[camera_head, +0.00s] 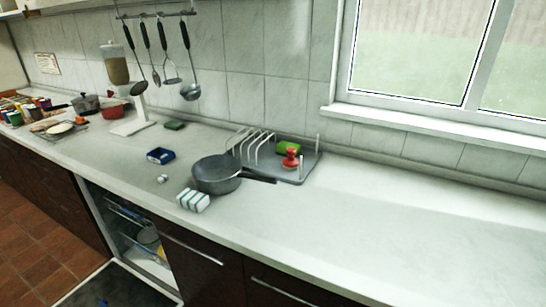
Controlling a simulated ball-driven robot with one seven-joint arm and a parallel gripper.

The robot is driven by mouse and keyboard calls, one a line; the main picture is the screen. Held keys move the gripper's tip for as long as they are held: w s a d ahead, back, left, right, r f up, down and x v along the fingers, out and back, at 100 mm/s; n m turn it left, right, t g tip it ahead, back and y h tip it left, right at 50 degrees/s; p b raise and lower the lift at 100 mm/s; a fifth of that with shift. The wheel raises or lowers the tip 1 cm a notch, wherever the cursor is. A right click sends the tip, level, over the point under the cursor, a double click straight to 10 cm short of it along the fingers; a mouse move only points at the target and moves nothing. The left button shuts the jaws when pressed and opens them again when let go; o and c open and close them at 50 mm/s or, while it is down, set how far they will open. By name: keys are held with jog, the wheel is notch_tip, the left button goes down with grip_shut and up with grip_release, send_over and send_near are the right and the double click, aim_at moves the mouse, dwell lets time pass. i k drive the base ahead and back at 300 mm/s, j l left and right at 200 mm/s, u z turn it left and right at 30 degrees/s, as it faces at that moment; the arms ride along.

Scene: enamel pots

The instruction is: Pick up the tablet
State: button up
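A small whitish piece (162,179) lies on the counter, left of the grey pan and in front of a small blue box. It looks like a dishwasher tablet, but it is too small to be sure. A white block with blue-green stripes (193,200) lies at the counter's front edge, just in front of the pan. The blue box (160,155) has a pale inside. My gripper is not in view, so its state does not show.
A grey pan (217,175) points its dark handle right, toward a dish rack (300,172) with a red-handled brush (291,158) and a green item (287,147). Below, a dishwasher (133,231) stands open. The counter's right side is clear. Utensils (190,91) hang behind.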

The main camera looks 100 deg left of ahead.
aim_at(163, 179)
jog(key=u, duration=3.3)
